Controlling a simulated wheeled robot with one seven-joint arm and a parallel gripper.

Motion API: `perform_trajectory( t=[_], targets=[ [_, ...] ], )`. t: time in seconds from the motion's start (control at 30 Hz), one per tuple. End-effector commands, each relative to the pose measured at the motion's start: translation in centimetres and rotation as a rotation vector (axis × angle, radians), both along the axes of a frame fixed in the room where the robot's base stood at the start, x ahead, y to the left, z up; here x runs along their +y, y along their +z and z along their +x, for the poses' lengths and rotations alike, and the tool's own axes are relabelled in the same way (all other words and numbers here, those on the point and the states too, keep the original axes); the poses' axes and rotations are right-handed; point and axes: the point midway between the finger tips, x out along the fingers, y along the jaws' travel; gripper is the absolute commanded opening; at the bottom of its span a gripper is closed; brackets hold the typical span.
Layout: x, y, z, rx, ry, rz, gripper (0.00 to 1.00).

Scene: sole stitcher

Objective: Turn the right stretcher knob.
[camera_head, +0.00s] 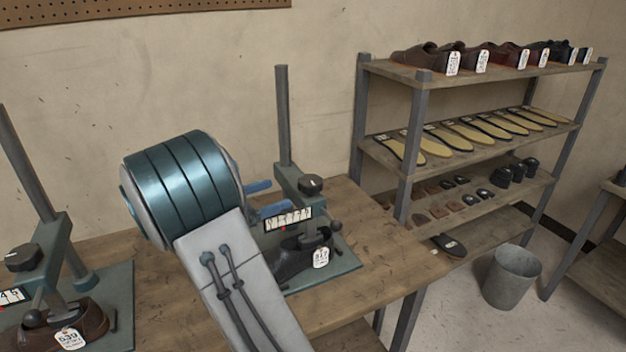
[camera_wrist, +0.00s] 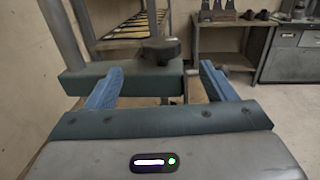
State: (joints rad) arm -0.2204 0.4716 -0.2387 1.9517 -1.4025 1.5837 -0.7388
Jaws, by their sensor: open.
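The right stretcher has a dark round knob (camera_head: 310,184) on top of its green arm, above a white number scale (camera_head: 288,218). A dark shoe with a white tag (camera_head: 321,257) sits under it. My gripper (camera_head: 268,197) is open, its two blue fingers left of the knob in the head view. In the wrist view the knob (camera_wrist: 161,50) stands beyond and between the spread fingers of my gripper (camera_wrist: 160,82), not touching them. My arm hides part of the right stretcher's base in the head view.
The left stretcher, with its own knob (camera_head: 23,257) and a brown shoe (camera_head: 62,325), stands at the left on the workbench (camera_head: 400,270). A shelf rack (camera_head: 420,122) with shoes and soles stands behind at the right. A grey bin (camera_head: 512,277) is on the floor.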

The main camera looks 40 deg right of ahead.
Motion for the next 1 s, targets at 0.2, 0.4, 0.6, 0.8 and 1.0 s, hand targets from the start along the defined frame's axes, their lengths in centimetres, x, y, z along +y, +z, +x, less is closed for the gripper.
perform_trajectory(
  t=[0.2, 0.4, 0.6, 0.8, 1.0],
  targets=[
    [-4.5, 0.1, -0.8, 0.000, -0.007, 0.002, 0.77],
    [-8.6, 0.1, -1.3, -0.001, -0.005, 0.003, 0.77],
    [-11.4, 0.1, -1.6, -0.002, -0.003, 0.003, 0.77],
    [-12.3, 0.0, -1.7, -0.003, -0.001, 0.004, 0.77],
    [-12.4, 0.0, -1.7, -0.003, -0.001, 0.004, 0.77]
  ],
)
